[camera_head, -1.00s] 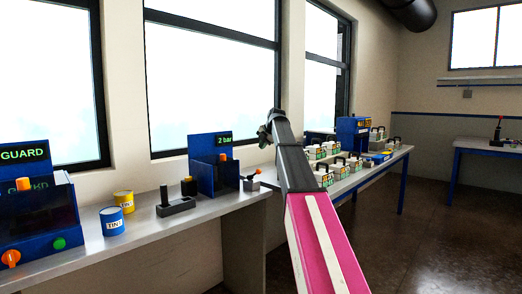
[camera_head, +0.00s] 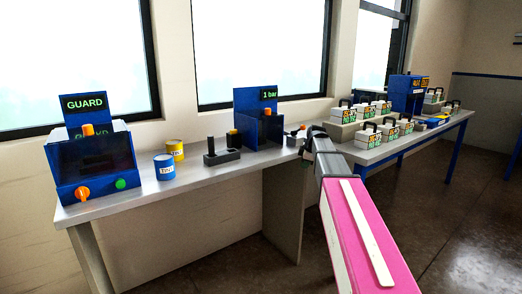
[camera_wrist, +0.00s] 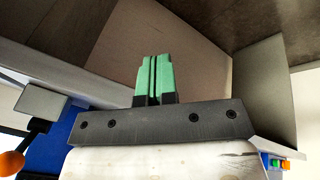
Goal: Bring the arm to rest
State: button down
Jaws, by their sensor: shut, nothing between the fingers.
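My gripper (camera_wrist: 153,76) shows in the wrist view with its two green fingers together and nothing between them. In the head view my arm reaches forward from the bottom right, and its dark end (camera_head: 308,135) is by the right end of the grey bench (camera_head: 225,178), next to the blue machine reading "1 bar" (camera_head: 258,117). The fingers cannot be made out there. I cannot tell whether the arm's end touches anything.
A blue "GUARD" machine (camera_head: 92,163), a blue tin (camera_head: 164,168), a yellow tin (camera_head: 175,149) and a dark grey block (camera_head: 221,157) stand on the bench. A farther table (camera_head: 385,151) holds several small handled boxes. The floor (camera_head: 450,215) at right is clear.

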jog(key=s+a+f+m+g+h, duration=0.1)
jog(key=s+f+m, duration=0.7)
jog(key=s+f, duration=0.5)
jog(key=s+a+f+m+g+h, duration=0.1)
jog(key=s+f+m+g, duration=0.1)
jog(key=s+f+m, duration=0.5)
jog(key=s+f, duration=0.6)
jog(key=s, duration=0.5)
jog(key=shift+s+f+m+g, duration=0.3)
jog(key=shift+m, duration=0.1)
